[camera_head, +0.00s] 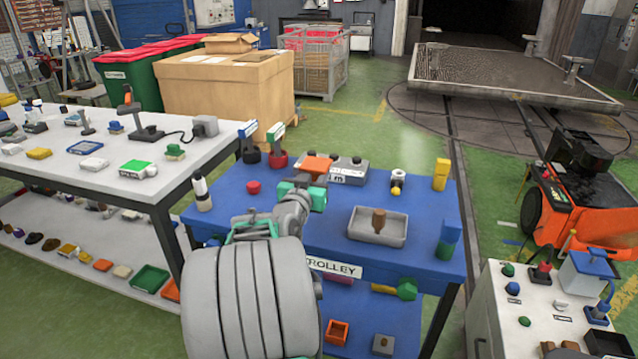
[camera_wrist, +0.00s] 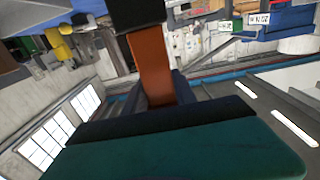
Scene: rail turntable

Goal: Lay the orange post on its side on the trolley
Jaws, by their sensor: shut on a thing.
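The orange post (camera_head: 318,165) shows at my gripper (camera_head: 308,186), over the back part of the blue trolley top (camera_head: 310,228). My gripper is shut on the post. In the wrist view the orange post (camera_wrist: 151,68) runs up from my gripper's dark pads to a black end part at the top edge. My gripper's green finger fills the bottom of that view. In the head view the post's lower part is hidden, and I cannot tell whether it touches the trolley.
Bare blue surface lies around the tray. A white bench (camera_head: 110,170) adjoins left.

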